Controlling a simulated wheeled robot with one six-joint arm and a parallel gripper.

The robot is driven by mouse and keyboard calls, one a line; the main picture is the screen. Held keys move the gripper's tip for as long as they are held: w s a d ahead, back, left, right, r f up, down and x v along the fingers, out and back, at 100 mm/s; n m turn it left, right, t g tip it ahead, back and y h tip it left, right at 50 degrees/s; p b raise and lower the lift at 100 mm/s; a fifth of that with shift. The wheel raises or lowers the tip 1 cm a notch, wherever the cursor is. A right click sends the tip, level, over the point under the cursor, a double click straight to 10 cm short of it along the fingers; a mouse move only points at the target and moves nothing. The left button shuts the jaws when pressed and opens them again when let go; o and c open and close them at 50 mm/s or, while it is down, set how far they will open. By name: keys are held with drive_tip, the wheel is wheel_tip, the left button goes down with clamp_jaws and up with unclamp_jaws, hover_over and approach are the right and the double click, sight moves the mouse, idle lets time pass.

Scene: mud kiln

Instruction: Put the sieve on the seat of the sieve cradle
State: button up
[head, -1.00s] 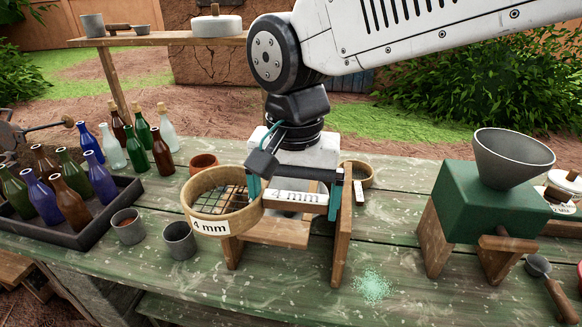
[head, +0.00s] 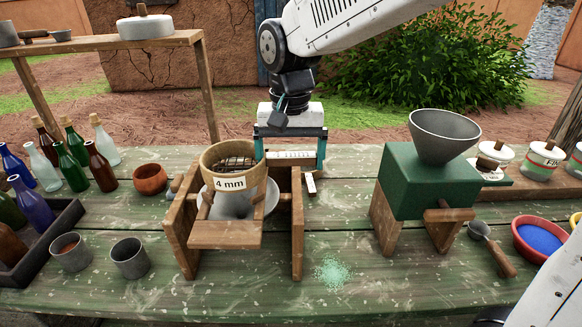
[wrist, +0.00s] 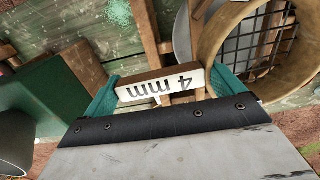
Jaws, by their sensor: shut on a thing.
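The sieve (head: 213,163) is a round wooden ring with a dark wire mesh and a "4 mm" label. My gripper (head: 290,160) is shut on its handle, which also bears a "4 mm" label (wrist: 160,86) between the fingers in the wrist view. The sieve cradle (head: 297,225) is a wooden frame with side boards and a front board. In the head view the sieve overlaps the cradle's middle, with a grey bowl (head: 232,210) seen below it. The seat is largely hidden. I cannot tell whether the sieve touches it.
A green mill (head: 420,180) with a grey hopper stands to the right. Two grey cups (head: 130,258) and a crate of bottles (head: 40,235) are at the left, a brown bowl (head: 150,179) behind them. Green powder (head: 332,272) lies in front on the bench.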

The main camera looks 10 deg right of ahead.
drive_tip(key=shift+f, duration=1.3)
drive_tip(key=shift+f, duration=0.15)
drive_tip(key=o, duration=0.7)
wheel_tip(320, 180, up, 12)
drive_tip(key=shift+r, duration=0.15)
drive_tip(key=s+d+f, duration=0.2)
drive_tip(key=s+d, duration=0.3)
drive_tip(key=s, duration=0.2)
drive_tip(key=s+d+f+n+t, duration=0.1)
drive_tip(key=s+d+f, duration=0.2)
drive_tip(key=s+d, duration=0.2)
drive_tip(key=s+d+f+n, duration=0.1)
drive_tip(key=s+d+f, duration=0.2)
drive_tip(key=s+d, duration=0.3)
drive_tip(key=shift+s, duration=1.95)
